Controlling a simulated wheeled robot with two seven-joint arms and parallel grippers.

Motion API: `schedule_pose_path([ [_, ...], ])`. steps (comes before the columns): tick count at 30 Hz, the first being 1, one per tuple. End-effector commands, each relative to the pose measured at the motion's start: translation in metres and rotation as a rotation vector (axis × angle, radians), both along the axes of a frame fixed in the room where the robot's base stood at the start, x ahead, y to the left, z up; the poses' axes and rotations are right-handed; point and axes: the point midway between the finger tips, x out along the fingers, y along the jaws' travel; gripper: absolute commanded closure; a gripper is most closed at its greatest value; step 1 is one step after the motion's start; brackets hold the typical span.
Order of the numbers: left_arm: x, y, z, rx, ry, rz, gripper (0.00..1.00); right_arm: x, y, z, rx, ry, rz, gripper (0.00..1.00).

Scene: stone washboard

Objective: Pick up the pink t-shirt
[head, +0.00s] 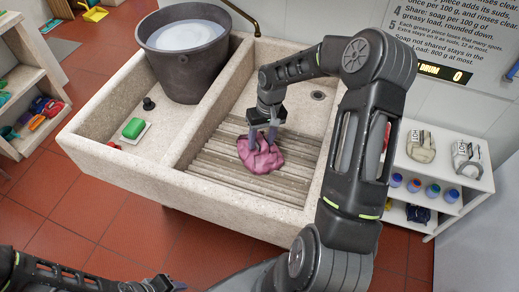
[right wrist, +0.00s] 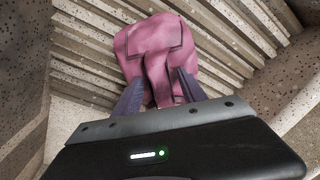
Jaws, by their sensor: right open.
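The pink t-shirt (head: 261,154) lies crumpled on the ribbed washboard (head: 215,155) in the right basin of the stone sink. My right gripper (head: 262,138) reaches down over it from above, with its fingers at the shirt's upper edge. In the right wrist view the t-shirt (right wrist: 155,50) lies just beyond and between the two purple-grey fingers of the open right gripper (right wrist: 158,92). A fold of the shirt is between the fingers. Whether they touch the cloth is unclear. My left arm shows at the bottom left of the head view, but its jaws cannot be made out.
A dark bucket (head: 187,60) of pale liquid stands on the sink's left side. A shelf (head: 432,170) with packs and bottles stands at right. Stone walls border the basin.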

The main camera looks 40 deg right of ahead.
Motion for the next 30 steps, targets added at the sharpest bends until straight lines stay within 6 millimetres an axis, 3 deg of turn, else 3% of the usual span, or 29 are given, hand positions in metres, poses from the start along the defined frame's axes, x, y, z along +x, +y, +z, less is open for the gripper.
schedule_pose_path([
  [4,0.0000,-0.0001,0.0000,0.000,0.000,0.000,0.68,0.0001,-0.0001,0.0002,0.000,0.000,0.000,0.53],
  [21,0.0000,-0.0001,0.0001,0.000,0.000,0.000,0.68,0.0001,-0.0001,0.0003,0.000,0.000,0.000,0.99],
  [30,0.0000,-0.0001,0.0001,0.000,0.000,0.000,0.68,0.0001,-0.0001,0.0003,0.000,0.000,0.000,1.00],
])
